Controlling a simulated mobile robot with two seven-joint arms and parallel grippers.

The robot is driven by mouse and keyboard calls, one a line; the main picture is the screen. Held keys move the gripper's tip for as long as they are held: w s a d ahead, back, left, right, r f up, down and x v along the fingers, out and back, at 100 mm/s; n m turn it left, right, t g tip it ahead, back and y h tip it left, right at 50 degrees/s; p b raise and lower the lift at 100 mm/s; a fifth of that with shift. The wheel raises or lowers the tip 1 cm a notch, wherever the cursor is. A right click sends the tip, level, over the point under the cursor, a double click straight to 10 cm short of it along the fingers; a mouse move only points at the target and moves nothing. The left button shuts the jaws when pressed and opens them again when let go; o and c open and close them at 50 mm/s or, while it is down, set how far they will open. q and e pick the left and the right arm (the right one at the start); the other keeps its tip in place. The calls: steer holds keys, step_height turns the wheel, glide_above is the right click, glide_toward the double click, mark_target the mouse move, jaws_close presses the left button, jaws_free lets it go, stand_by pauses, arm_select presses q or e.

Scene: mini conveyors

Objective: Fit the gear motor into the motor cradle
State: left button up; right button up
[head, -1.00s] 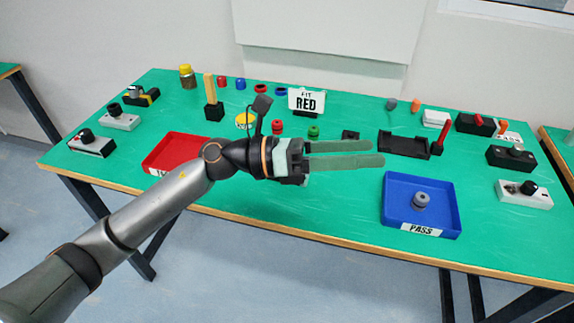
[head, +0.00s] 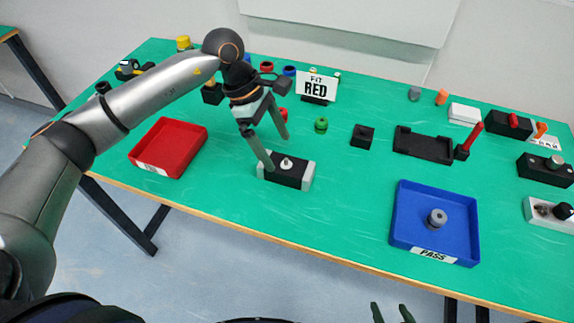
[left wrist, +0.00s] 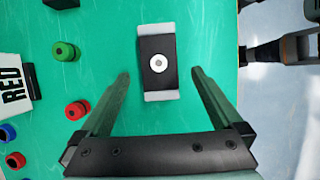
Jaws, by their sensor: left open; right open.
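The gear motor, seemingly the black block with light grey ends and a pale round boss on top (head: 290,172), lies flat on the green table near its front edge. In the left wrist view the block (left wrist: 158,80) lies between the open fingers (left wrist: 160,73), apart from both. The motor cradle, seemingly the black open-topped holder (head: 424,146), stands empty further right. My right gripper (head: 391,313) is open and empty at the bottom edge.
A red tray (head: 169,148) stands left, and a blue PASS tray (head: 400,228) with a grey round part (head: 437,218) right. A red upright handle (head: 469,138) stands beside the cradle. A small black block (head: 362,136), a green part (head: 321,125) and a RED sign (head: 317,87) are behind.

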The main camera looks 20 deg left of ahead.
mark_target(284, 161)
arm_select(q)
steer(key=shift+p+x, duration=0.55)
steer(key=shift+x, duration=3.05)
steer(key=shift+w+r, duration=0.1)
jaws_close()
